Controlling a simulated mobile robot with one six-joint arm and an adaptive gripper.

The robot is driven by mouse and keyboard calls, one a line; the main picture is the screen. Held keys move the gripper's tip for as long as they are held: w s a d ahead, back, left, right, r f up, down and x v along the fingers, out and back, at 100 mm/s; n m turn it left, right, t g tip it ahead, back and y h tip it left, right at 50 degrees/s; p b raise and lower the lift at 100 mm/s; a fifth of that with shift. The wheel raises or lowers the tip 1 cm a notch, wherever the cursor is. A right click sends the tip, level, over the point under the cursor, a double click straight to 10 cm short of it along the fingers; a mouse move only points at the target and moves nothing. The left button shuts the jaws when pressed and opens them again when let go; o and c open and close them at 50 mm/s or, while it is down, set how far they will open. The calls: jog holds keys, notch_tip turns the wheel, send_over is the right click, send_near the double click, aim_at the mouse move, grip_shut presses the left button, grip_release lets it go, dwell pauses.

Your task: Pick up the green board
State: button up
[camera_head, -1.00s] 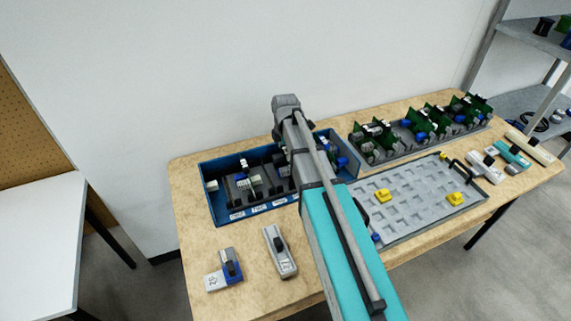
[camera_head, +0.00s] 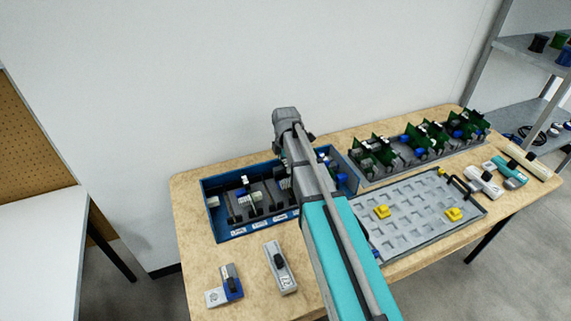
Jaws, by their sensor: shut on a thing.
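Several green boards (camera_head: 378,150) stand upright in a long grey rack at the back right of the table, with blue, white and black parts on them. More green boards show at the rack's right end (camera_head: 466,124). My arm reaches from the bottom edge up to its wrist over the right part of the blue bin. My gripper is hidden behind the arm, so its fingers and anything between them do not show. I cannot tell which board, if any, is with it.
The blue bin (camera_head: 243,232) has dark dividers and small parts inside. A grey tray (camera_head: 415,217) with yellow pieces (camera_head: 382,211) lies in front of the rack. Handheld devices lie at front left (camera_head: 281,267) and far right (camera_head: 483,182). Wood is bare at front left.

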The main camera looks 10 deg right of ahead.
jog(key=shift+r+p, duration=3.65)
jog(key=shift+r, duration=0.5)
jog(key=shift+r+p, duration=1.95)
jog(key=shift+p, duration=0.15)
